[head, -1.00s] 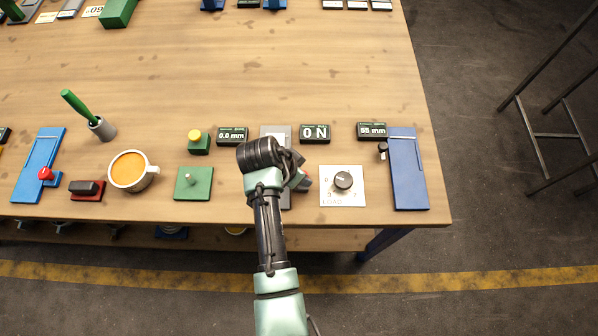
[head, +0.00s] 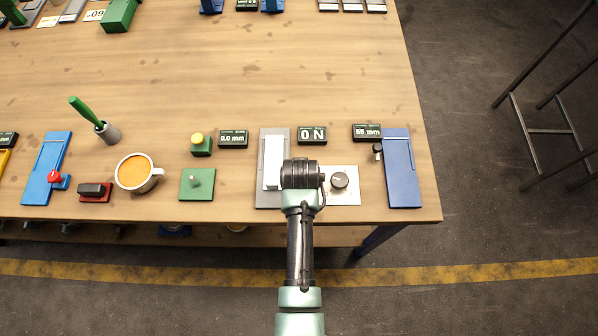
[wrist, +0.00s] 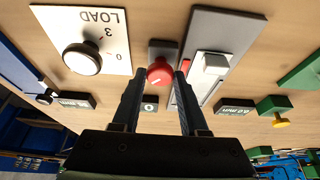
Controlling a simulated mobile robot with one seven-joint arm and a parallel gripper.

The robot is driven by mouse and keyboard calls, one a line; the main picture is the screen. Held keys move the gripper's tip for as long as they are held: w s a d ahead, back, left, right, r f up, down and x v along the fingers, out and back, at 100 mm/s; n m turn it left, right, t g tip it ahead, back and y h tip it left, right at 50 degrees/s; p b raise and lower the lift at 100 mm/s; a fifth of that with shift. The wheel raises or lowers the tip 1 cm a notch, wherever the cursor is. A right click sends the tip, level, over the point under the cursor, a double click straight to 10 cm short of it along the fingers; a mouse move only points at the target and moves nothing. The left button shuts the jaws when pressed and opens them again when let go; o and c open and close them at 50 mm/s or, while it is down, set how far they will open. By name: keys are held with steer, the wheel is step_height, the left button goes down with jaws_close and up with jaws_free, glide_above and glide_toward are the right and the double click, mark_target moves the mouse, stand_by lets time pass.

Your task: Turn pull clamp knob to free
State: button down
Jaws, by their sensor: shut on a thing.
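A red round knob with a white mark on its face (wrist: 160,73), the likely pull clamp knob, sits on a small dark grey block (wrist: 163,50) in the wrist view. My gripper (wrist: 160,80) has its two dark fingers on either side of this knob and is shut on it. In the head view my gripper and wrist (head: 302,174) cover the knob, between the grey plate and the white dial panel. The display above it (head: 312,135) reads "0 N".
The LOAD panel (wrist: 108,22) with its black knob (wrist: 82,58) is close on one side. The grey plate with a pale slider (head: 272,160) is close on the other. A blue plate (head: 401,175) stands farther right, a green block (head: 197,184) farther left.

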steer(key=n+y, duration=0.1)
steer(key=n, duration=0.3)
steer(key=shift+d+n+y, duration=0.2)
steer(key=shift+n+y, duration=0.1)
steer(key=shift+y, duration=0.1)
steer(key=shift+w+d+n+g+y+b, duration=0.1)
steer(key=shift+n+g+y+b, duration=0.3)
steer(key=shift+n, duration=0.7)
steer(key=shift+n+g+y+b, duration=0.3)
steer(key=shift+n+b, duration=0.1)
steer(key=shift+n, duration=0.7)
steer(key=shift+c, duration=2.2)
jaws_free()
steer(key=b+v, duration=0.1)
steer(key=v, duration=1.2)
